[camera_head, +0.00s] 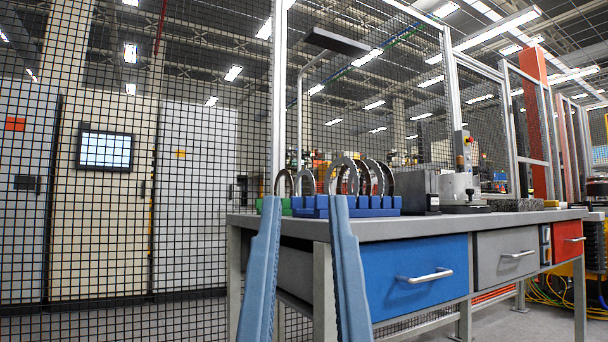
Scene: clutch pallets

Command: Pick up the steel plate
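Several ring-shaped steel plates (345,159) stand upright in a blue slotted rack (385,203) on the workbench. Thinner ring-shaped plates (283,171) stand at its left, by a green rack (286,207). Which one is the task's steel plate I cannot tell. My gripper (304,204) shows as two long light-blue fingers rising from the bottom edge. They are spread apart with nothing between their tips. In the picture the tips overlap the front of the racks; the actual distance to them is hard to judge. The fingers hide parts of both racks.
The grey workbench (450,224) has a blue drawer (415,275), a grey drawer (507,253) and a red drawer (568,241). A black mesh fence (200,200) runs behind and left.

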